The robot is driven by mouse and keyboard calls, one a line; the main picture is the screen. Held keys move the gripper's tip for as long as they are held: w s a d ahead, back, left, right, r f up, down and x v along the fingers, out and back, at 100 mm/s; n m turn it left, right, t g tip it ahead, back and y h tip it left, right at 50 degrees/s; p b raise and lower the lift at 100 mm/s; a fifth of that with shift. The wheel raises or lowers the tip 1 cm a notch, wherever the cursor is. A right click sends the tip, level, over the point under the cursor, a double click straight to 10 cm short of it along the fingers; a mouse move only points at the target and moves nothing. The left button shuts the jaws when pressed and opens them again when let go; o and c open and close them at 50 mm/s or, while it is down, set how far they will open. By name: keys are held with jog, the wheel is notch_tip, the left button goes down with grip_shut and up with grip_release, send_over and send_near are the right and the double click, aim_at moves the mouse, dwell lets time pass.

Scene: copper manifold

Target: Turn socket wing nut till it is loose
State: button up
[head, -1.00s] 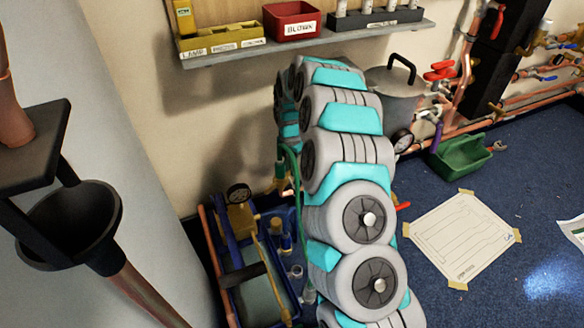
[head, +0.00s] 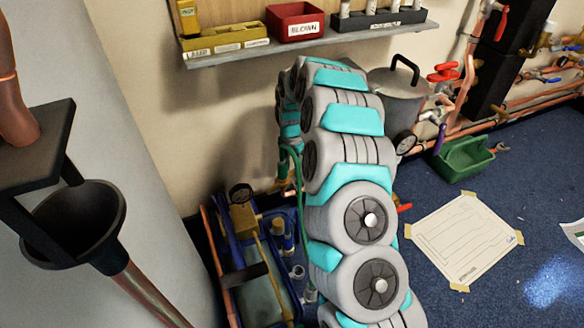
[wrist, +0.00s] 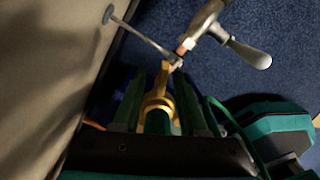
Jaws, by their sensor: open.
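In the wrist view, a brass piece with a ring-like body (wrist: 160,99) and an upright tab, which looks like the wing nut, sits between the fingers of my gripper (wrist: 160,105). The dark green fingers stand apart on either side of it. I cannot tell whether they touch it. Above it is a metal pipe fitting with a copper-coloured band and a silver lever (wrist: 246,52). A thin rod runs from there to the upper left. In the head view my arm hides the gripper and the wing nut.
A grey pot (head: 398,95), red-handled valves (head: 445,73) and a green tote (head: 463,158) are to the right. A shelf (head: 310,45) is above. A taped sheet (head: 464,238) lies on open blue floor.

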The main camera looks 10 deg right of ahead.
jog(key=shift+d, duration=0.1)
jog(key=m, duration=0.1)
jog(key=s+m, duration=0.1)
jog(key=m+b, duration=0.1)
jog(key=shift+s+d+f+m, duration=0.15)
jog(key=shift+s+d+m, duration=0.15)
jog(key=shift+d+m, duration=0.1)
jog(key=m, duration=0.1)
jog(key=s+m+b, duration=0.1)
jog(key=m, duration=0.1)
jog(key=shift+s+d+b, duration=0.1)
jog(key=shift+d+b, duration=0.05)
jog(key=shift+b, duration=0.15)
jog(key=s+r+m+p, duration=0.3)
jog(key=s+r+m, duration=1.1)
jog(key=s+r, duration=0.8)
jog(key=shift+s+a+r+g, duration=0.2)
jog(key=shift+a+g, duration=0.1)
jog(key=shift+g, duration=0.1)
jog(key=shift+c, duration=0.2)
